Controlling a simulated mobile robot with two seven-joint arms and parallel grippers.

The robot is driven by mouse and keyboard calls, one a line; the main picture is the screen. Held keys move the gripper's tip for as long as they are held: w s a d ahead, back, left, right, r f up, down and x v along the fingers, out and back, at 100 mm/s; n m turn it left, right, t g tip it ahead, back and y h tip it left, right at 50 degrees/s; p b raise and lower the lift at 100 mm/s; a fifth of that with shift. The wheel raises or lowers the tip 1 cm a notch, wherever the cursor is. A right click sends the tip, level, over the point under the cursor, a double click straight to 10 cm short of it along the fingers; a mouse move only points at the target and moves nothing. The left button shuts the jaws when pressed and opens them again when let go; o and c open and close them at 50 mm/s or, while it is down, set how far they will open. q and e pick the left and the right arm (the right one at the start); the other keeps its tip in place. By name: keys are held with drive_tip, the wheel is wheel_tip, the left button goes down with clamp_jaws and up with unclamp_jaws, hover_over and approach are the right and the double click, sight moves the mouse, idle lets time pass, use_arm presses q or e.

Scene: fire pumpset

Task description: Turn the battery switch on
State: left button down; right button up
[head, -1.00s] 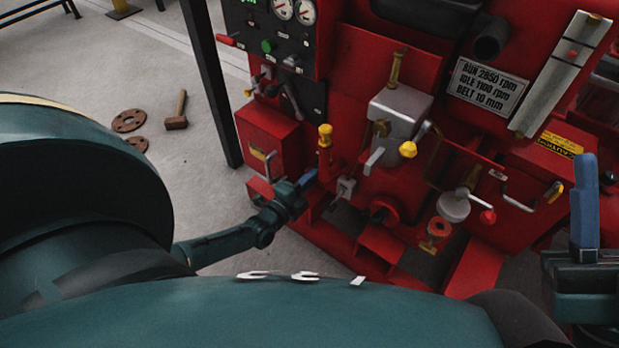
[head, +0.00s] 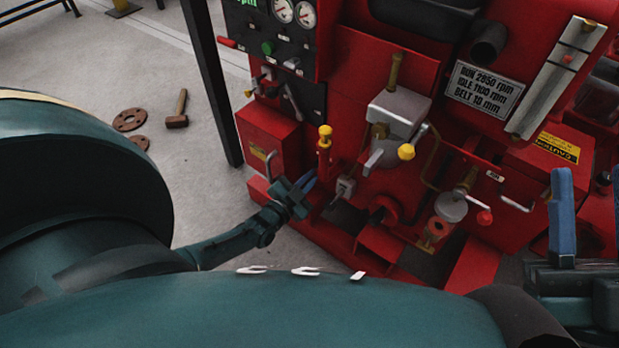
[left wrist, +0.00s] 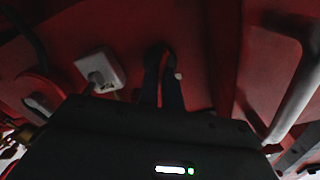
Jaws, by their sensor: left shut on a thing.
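My left gripper (head: 309,181) reaches in low at the red pumpset frame, just right of the red box with a handle (head: 268,140). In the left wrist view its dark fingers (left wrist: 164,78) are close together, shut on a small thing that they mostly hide. A reddish bit and a pale spot show at the tips. I cannot tell whether this thing is the battery switch. A pale plate with a grey lever (left wrist: 100,72) is left of the fingers; a similar small grey fitting (head: 345,188) shows in the head view. My right gripper (head: 562,215) is at the far right, its blue fingers pointing up.
A grey box with a yellow-knobbed lever (head: 398,112), a yellow-topped red post (head: 325,150) and a gauge panel (head: 285,45) crowd the pumpset. A dark post (head: 210,80) stands left. A hammer (head: 178,110) and rusty flanges (head: 130,119) lie on the floor.

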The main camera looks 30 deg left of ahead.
use_arm(q)
drive_tip(key=n, duration=0.5)
drive_tip(key=shift+n, duration=0.4)
use_arm(e)
drive_tip(key=shift+r+n, duration=0.2)
drive_tip(key=shift+n, duration=0.1)
use_arm(q)
drive_tip(key=shift+n, duration=0.3)
drive_tip(key=c, duration=1.6)
unclamp_jaws()
use_arm(e)
drive_tip(key=shift+s+f, duration=0.1)
